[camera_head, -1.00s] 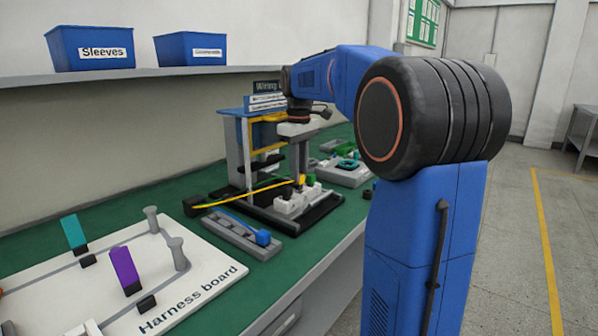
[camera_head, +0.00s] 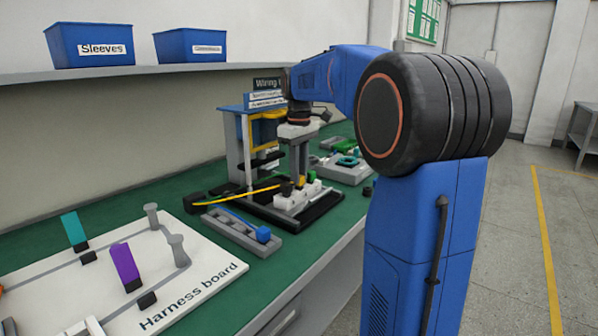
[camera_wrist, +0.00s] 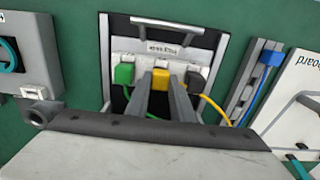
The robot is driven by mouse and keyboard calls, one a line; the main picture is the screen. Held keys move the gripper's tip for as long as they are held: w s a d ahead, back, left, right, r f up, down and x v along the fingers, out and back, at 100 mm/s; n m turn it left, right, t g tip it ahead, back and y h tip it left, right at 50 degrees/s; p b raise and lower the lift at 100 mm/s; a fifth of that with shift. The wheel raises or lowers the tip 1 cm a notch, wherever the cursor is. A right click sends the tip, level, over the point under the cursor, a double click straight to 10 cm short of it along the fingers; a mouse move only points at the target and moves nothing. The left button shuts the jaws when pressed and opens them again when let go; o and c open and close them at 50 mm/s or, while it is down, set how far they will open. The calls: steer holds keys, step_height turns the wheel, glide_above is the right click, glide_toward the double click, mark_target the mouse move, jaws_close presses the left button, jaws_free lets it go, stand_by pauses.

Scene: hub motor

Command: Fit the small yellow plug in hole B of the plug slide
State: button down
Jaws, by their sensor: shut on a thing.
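My gripper (camera_wrist: 162,84) is shut on the small yellow plug (camera_wrist: 163,77). In the wrist view its two grey fingers reach down on either side of the plug. The plug is at the light grey plug slide (camera_wrist: 136,73), between a green plug (camera_wrist: 124,74) on the left and a dark plug (camera_wrist: 187,82) on the right. The fingers cover part of the slide, so I cannot tell how deep the plug sits or read the hole letters. In the head view the yellow plug (camera_head: 301,180) is small, below my gripper and above the slide (camera_head: 291,205).
A yellow cable (camera_head: 240,194) runs left to a black block (camera_head: 194,203). A grey tray (camera_head: 243,235) with a blue plug (camera_head: 263,234) lies in front. The harness board (camera_head: 205,290) is at the front left.

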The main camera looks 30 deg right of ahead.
steer(key=shift+f, duration=0.2)
steer(key=c, duration=1.5)
jaws_free()
steer(key=shift+o, duration=0.2)
step_height(320, 180, up, 17)
steer(key=shift+r, duration=0.2)
